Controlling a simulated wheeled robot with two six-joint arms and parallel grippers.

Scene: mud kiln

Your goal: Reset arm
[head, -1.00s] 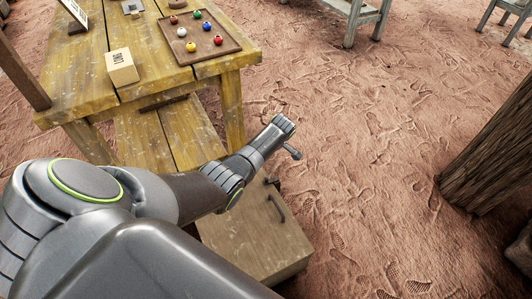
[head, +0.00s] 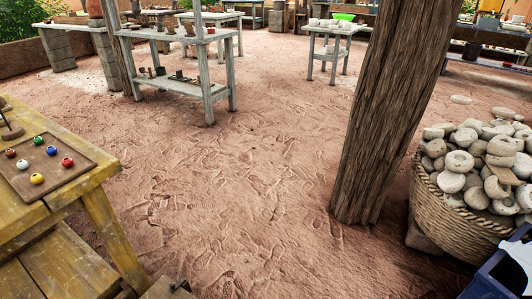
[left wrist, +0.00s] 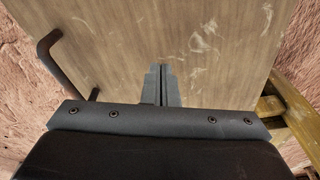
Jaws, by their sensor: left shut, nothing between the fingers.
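My left gripper (left wrist: 163,84) shows in the left wrist view with its two fingers together and nothing between them. I cannot tell how far the fingers are above the wood. Neither arm shows in the head view now, and my right gripper is not in view.
A yellow wooden table (head: 60,200) at the left bears a tray (head: 75,165) of coloured balls. A thick wooden post (head: 380,120) stands right of centre, beside a woven basket (head: 450,222) heaped with stone-like rings. Grey work tables (head: 190,95) stand behind. The reddish ground between is clear.

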